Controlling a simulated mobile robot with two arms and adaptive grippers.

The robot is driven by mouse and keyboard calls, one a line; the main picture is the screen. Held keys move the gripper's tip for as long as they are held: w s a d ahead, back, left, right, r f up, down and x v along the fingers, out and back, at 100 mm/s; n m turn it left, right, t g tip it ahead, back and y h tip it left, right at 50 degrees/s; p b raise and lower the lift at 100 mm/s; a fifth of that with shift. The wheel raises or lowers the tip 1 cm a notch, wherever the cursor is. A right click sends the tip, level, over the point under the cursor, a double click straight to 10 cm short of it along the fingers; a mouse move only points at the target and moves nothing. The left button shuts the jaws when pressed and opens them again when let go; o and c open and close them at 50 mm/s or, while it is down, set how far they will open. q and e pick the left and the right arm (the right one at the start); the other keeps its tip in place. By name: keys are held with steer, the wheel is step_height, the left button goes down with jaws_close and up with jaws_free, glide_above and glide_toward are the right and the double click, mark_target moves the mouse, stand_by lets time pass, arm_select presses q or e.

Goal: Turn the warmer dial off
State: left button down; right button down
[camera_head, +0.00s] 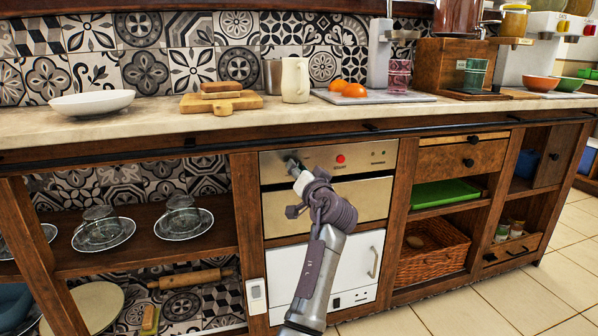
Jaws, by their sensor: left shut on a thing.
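The warmer (278,210) is a steel-fronted unit built into the wooden counter, in the middle of the head view. Its upper panel has a red light (340,159) and small controls at the right. My left gripper (293,165) is at the left end of this panel, shut on the warmer dial there. The fingers and wrist hide most of the dial, so its angle cannot be read. My left arm reaches up from the bottom of the view and covers part of the warmer's front. My right gripper is not in view.
A dark rail (130,152) runs along the counter's front edge, above the panel. Open shelves with glass cups on saucers (182,222) are at the left. A white appliance (350,265) sits below the warmer. A wicker basket (432,254) is at the right. Floor is clear at the lower right.

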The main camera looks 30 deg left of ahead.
arm_select(q)
steer(key=c, duration=0.8)
jaws_free()
steer(key=shift+f, duration=0.15)
steer(key=shift+c, duration=0.2)
steer(key=v, duration=0.7)
steer(key=shift+d, duration=0.25)
steer(key=shift+s, duration=0.15)
